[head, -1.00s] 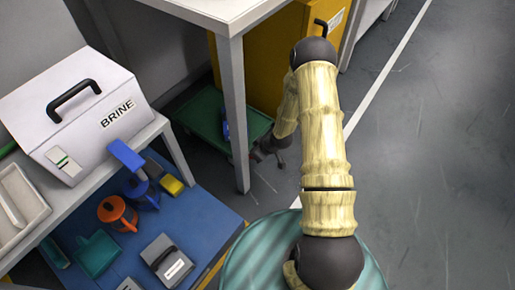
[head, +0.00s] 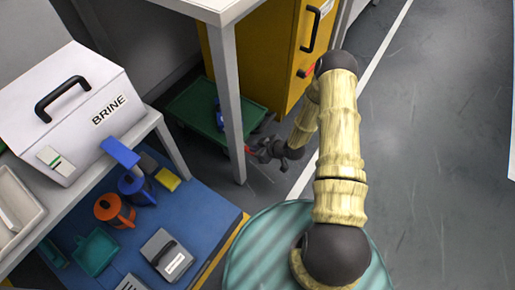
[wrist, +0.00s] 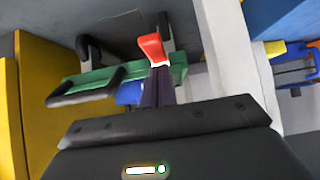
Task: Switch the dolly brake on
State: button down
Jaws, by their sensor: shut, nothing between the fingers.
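The green dolly (head: 190,107) stands on the floor under the white table, beside the yellow cabinet. A red brake lever (head: 247,149) shows at its near end, close to the table leg; in the wrist view the red lever (wrist: 151,47) sticks up in front of the dolly's green edge (wrist: 84,78). My gripper (head: 262,149) is low by that end of the dolly, just right of the lever. In the wrist view its dark fingers (wrist: 158,88) are shut and empty, pointing at the lever. I cannot tell whether they touch it.
The white table leg (head: 231,110) stands close to the lever and my gripper. The yellow cabinet (head: 275,50) with a black handle (head: 316,29) rises behind. A blue item (head: 219,117) is on the dolly. Open grey floor (head: 440,130) lies to the right.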

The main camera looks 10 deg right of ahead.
jog(key=shift+w+a+r, duration=0.2)
jog(key=shift+w+a, duration=0.2)
jog(key=shift+w, duration=0.05)
jog(key=shift+r+p, duration=0.55)
jog(key=shift+p, duration=0.1)
jog(key=r+p, duration=0.3)
jog(key=shift+s+d+r, duration=0.3)
jog(key=s+d+r+p, duration=0.1)
jog(key=s+d+p, duration=0.3)
jog(key=s+d, duration=0.2)
jog(key=shift+d+r, duration=0.3)
jog(key=shift+r, duration=0.1)
